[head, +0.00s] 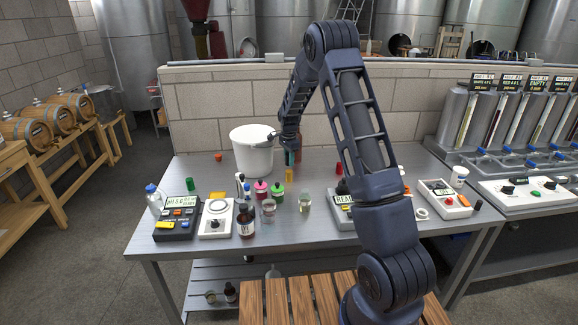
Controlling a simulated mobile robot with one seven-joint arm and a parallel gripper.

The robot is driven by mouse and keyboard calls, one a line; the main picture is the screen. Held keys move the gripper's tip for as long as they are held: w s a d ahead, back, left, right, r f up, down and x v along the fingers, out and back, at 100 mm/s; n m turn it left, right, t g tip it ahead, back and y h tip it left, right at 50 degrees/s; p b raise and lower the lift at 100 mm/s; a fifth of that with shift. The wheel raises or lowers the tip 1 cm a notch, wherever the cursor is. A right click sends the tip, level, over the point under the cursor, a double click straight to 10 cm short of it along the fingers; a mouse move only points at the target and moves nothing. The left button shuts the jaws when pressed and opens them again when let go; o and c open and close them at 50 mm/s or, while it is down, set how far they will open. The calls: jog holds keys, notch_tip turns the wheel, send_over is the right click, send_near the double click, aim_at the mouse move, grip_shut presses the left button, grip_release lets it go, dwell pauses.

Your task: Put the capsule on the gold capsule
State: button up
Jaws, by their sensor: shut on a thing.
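The gold capsule (289,171) stands on the steel bench, right of the white bucket, below my gripper. My gripper (291,151) points down at the back of the bench and is shut on a teal capsule (290,159). The teal capsule is right above the gold one in the picture. Both are small here, and I cannot tell whether they touch. My wrist hides the fingertips in part.
The white bucket (252,151) stands close left of my gripper. A brown bottle (246,222), a pH meter (177,216), a scale (216,218), pink-labelled vials (261,190) and a glass beaker (304,202) stand in front. A low block wall (220,108) is behind.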

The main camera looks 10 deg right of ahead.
aim_at(289, 171)
jog(key=shift+f, duration=1.65)
jog(key=shift+f, duration=0.1)
jog(key=o, duration=0.6)
